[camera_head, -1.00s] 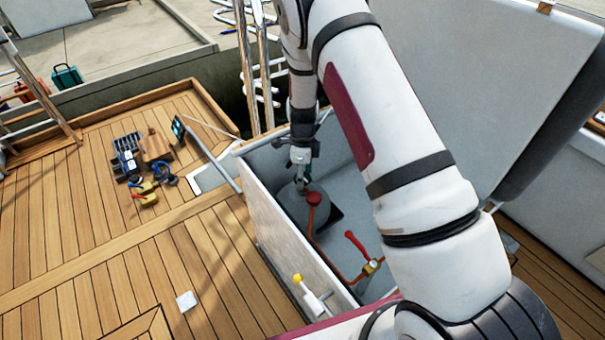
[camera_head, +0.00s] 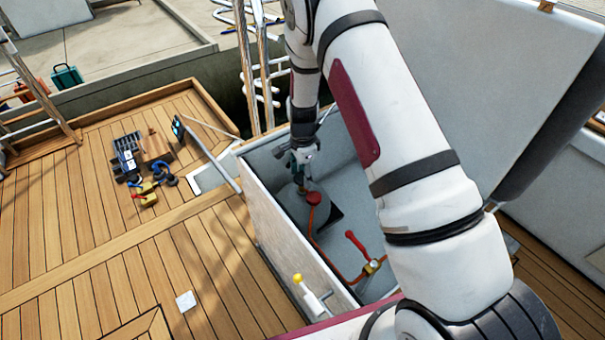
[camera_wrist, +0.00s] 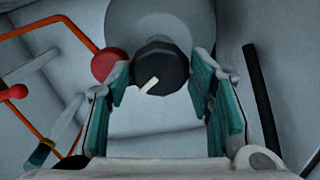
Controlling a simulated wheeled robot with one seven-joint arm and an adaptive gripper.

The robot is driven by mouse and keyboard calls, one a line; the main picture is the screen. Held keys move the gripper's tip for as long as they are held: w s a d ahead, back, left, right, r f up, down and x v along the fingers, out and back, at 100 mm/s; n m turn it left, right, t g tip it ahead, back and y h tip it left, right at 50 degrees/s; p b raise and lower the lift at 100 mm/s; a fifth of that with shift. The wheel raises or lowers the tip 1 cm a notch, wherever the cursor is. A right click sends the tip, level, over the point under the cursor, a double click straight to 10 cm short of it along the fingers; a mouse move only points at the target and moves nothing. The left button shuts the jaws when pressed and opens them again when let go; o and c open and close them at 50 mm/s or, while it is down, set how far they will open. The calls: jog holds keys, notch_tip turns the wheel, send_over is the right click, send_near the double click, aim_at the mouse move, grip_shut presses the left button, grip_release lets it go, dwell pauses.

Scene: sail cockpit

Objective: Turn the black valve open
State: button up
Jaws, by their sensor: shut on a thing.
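The black valve (camera_wrist: 168,58) is a round dark knob with a white mark pointing down and left. It sits on top of a grey gas cylinder (camera_wrist: 182,18) inside the open locker. My gripper (camera_wrist: 160,74) has its teal-padded fingers on either side of the knob, shut on it. In the head view my gripper (camera_head: 299,178) reaches down into the locker above the cylinder (camera_head: 291,204), and the black valve is hidden there by the fingers.
A red regulator (camera_head: 314,197) joins an orange hose beside the valve. A red-handled brass valve (camera_head: 371,266) is nearer in the locker. The locker's front wall (camera_head: 290,245) and raised lid (camera_head: 470,75) bound the space. Tools lie on the wooden deck (camera_head: 90,235).

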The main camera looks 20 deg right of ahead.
jog(key=n, duration=0.4)
jog(key=shift+n, duration=0.3)
jog(key=n, duration=0.3)
jog(key=shift+n, duration=0.4)
jog(key=n, duration=0.4)
jog(key=shift+b, duration=0.35)
jog(key=n, duration=1)
jog(key=n+p, duration=0.1)
jog(key=n, duration=0.5)
jog(key=shift+n, duration=0.4)
jog(key=o, duration=1.1)
